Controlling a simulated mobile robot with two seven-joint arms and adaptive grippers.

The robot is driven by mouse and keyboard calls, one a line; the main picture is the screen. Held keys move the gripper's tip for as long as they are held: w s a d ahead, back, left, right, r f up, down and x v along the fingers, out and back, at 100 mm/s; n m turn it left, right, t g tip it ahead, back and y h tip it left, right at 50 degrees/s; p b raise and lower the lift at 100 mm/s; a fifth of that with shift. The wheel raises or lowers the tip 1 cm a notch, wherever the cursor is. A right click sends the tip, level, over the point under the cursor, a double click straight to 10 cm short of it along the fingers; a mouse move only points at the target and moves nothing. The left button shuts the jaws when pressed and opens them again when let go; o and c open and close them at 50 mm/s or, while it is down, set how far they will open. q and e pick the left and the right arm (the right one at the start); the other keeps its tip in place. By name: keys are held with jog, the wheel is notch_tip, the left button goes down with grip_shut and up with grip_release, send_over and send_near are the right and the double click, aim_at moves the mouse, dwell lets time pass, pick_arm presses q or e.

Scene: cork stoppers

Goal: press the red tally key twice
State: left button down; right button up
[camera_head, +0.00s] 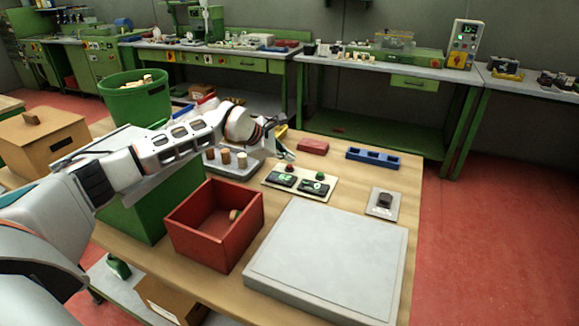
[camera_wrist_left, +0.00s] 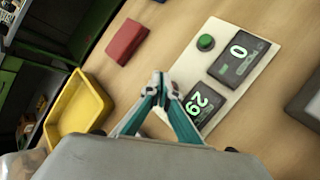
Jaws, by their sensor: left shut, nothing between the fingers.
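The cream tally panel (camera_head: 300,183) lies on the wooden table with two dark displays. The red tally key (camera_head: 290,168) shows in the head view behind the left display, just below my left gripper (camera_head: 289,154). In the left wrist view my shut, empty left gripper (camera_wrist_left: 161,82) points at the panel (camera_wrist_left: 255,38) and hides the red key. The green key (camera_head: 320,176) is beside the other display; it also shows in the left wrist view (camera_wrist_left: 205,42). The displays read 29 (camera_wrist_left: 202,103) and 0 (camera_wrist_left: 239,57). Contact with the red key cannot be told.
A red block (camera_head: 312,147) and blue tray (camera_head: 372,154) lie behind the panel. A peg tray (camera_head: 232,170) stands left, a switch box (camera_head: 384,203) right. A grey slab (camera_head: 325,262) and red bin (camera_head: 202,238) are in front. A yellow tray (camera_wrist_left: 73,109) shows in the wrist view.

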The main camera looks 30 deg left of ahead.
dwell(0.5)
pick_arm(q)
jog(key=shift+f, duration=0.45)
